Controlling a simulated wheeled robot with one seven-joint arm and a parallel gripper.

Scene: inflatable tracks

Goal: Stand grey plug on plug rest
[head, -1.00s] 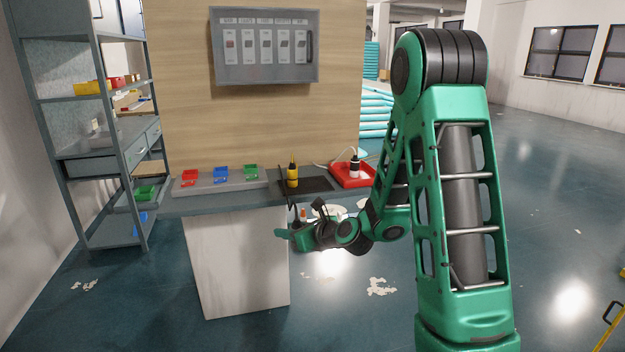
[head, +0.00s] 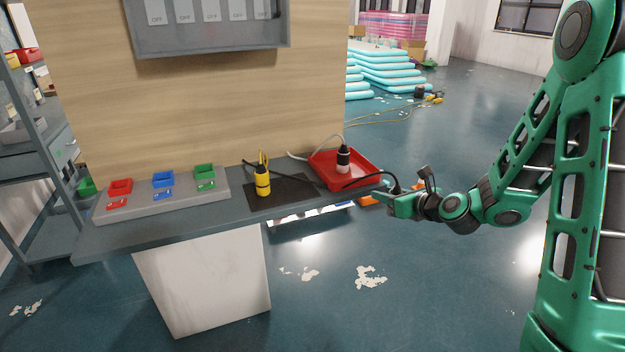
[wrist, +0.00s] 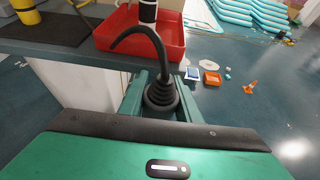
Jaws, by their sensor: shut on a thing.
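My gripper (head: 384,196) is at the right end of the bench, just outside the red tray. In the wrist view, its fingers (wrist: 160,94) are shut on a dark grey, ribbed plug (wrist: 161,92) with a black cable curving up and left. The plug looks roughly upright; its lower part is hidden. A red tray (head: 362,176) holds a white-and-black plug (head: 343,160) standing upright. A dark mat (head: 291,193) to its left bears a yellow-and-black plug (head: 263,181), also upright. I cannot tell for sure which of these is the plug rest.
The grey bench (head: 180,233) carries a grey tray (head: 215,200) with red, blue and green parts on the left. A panel of OFF switches (head: 210,25) hangs above.

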